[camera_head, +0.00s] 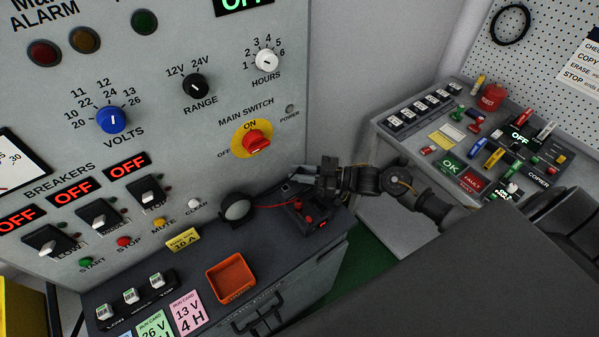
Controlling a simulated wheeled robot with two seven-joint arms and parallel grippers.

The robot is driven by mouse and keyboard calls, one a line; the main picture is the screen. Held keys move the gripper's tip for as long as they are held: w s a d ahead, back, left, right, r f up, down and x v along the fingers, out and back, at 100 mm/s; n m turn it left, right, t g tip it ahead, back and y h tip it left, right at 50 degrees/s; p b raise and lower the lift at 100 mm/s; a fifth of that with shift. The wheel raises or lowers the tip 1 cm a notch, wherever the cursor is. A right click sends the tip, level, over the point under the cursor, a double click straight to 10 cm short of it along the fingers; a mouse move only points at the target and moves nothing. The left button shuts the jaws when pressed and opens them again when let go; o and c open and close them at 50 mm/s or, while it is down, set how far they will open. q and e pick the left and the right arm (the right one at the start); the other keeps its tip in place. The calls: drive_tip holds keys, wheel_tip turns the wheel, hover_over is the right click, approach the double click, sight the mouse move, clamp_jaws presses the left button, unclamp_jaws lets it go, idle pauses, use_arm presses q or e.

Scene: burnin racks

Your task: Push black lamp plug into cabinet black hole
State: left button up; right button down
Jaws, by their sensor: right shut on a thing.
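My right gripper (296,186) comes in from the right, low over the dark ledge in front of the cabinet. It is shut on a small dark thing that looks like the black lamp plug, mostly hidden by the fingers. A dark round lamp (236,208) sits on the ledge to its left. A red lead (275,206) runs from beside the lamp toward a dark box with red parts (313,217), just below the gripper. The black hole cannot be made out clearly. My left gripper is not in view.
The grey cabinet panel (170,130) with knobs, breakers and a red main switch (256,140) rises behind the ledge. An orange tray (231,278) and run cards (188,312) lie at the front. A second bench (420,150) stands at right.

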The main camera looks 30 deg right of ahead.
sight(300, 170)
drive_tip(key=c, duration=0.9)
unclamp_jaws()
drive_tip(key=shift+o, duration=0.2)
drive_tip(key=shift+r+p, duration=2.5)
drive_tip(key=shift+r, duration=0.3)
drive_tip(key=shift+f, duration=0.1)
